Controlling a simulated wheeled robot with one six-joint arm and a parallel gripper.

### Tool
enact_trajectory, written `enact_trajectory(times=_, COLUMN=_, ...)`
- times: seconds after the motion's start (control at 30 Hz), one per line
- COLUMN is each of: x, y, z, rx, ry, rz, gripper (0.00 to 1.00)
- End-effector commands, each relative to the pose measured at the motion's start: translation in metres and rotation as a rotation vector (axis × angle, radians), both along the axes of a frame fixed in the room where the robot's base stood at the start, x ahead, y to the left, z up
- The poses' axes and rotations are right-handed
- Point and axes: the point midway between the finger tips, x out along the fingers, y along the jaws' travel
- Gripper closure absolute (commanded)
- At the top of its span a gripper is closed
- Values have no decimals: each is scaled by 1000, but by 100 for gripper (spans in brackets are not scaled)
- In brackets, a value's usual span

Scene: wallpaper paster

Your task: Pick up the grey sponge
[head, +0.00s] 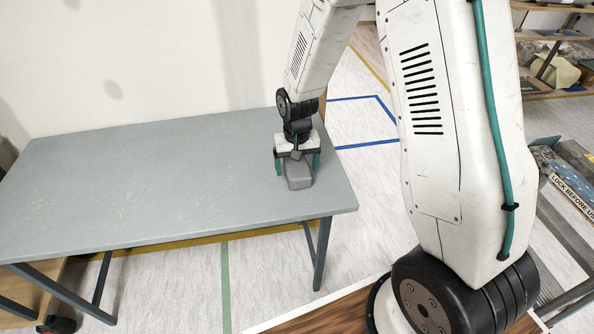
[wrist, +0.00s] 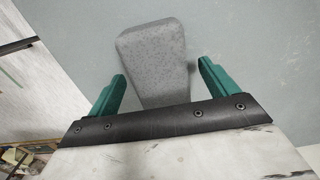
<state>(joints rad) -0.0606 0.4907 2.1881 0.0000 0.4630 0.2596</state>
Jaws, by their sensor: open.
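The grey sponge (head: 298,174) lies on the grey-blue table (head: 150,195) near its right end. In the wrist view the sponge (wrist: 153,58) is a speckled grey block, wider at its far end. My gripper (head: 297,165) is right over it, pointing down. Its green fingers are open, one on each side of the sponge's near part, and in the wrist view (wrist: 162,75) a gap shows beside each finger. The sponge's near end is hidden behind the gripper's dark edge. I cannot tell how far down the fingers reach beside it.
The table's right edge (head: 340,180) is close to the sponge. The rest of the tabletop to the left is clear. A pale wall (head: 150,60) stands behind the table. Shelves (head: 555,45) with goods are at the far right.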

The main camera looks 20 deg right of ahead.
Motion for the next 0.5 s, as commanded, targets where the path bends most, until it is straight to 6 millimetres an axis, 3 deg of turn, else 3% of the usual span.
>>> enact_trajectory(times=0.1, x=0, y=0, z=-12, rx=0, ry=1, rz=0, gripper=15)
enact_trajectory(times=0.37, x=0, y=0, z=-14, rx=0, ry=-1, rz=0, gripper=15)
enact_trajectory(times=0.5, x=0, y=0, z=-14, rx=0, ry=-1, rz=0, gripper=53)
